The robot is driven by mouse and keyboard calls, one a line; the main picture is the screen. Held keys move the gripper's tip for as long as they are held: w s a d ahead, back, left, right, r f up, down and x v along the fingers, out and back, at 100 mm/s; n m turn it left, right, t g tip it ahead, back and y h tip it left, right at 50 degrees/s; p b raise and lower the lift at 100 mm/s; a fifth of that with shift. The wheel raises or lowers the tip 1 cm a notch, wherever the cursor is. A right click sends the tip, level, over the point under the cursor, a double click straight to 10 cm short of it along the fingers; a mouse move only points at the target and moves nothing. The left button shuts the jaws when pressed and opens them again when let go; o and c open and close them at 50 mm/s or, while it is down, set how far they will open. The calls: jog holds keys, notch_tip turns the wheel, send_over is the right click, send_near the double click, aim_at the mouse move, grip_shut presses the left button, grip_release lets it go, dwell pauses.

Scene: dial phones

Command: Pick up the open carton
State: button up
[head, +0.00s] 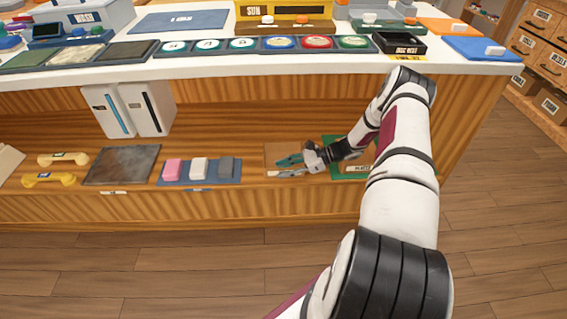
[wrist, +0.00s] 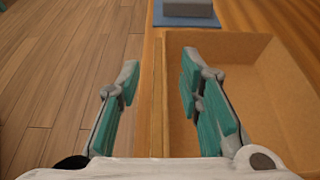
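The open carton (wrist: 262,75) is a shallow brown box, seen from above on the right of the wrist view. In the head view the carton (head: 275,150) sits on the lower wooden shelf, partly hidden by my gripper. My gripper (head: 291,167) is at the carton; in the wrist view my gripper (wrist: 159,88) has its two teal fingers spread apart. The carton's left wall lies between the fingers, with the right finger over the inside and the left finger outside. The fingers do not visibly press on the wall. The visible inside of the carton is empty.
A blue mat (head: 167,182) with pink, white and grey blocks lies left of the carton. A green tray (head: 337,172) lies to its right, partly behind my arm. The white counter (head: 190,67) overhangs the shelf. Yellow handsets (head: 63,158) lie far left.

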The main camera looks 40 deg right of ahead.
grip_shut()
dwell(0.3)
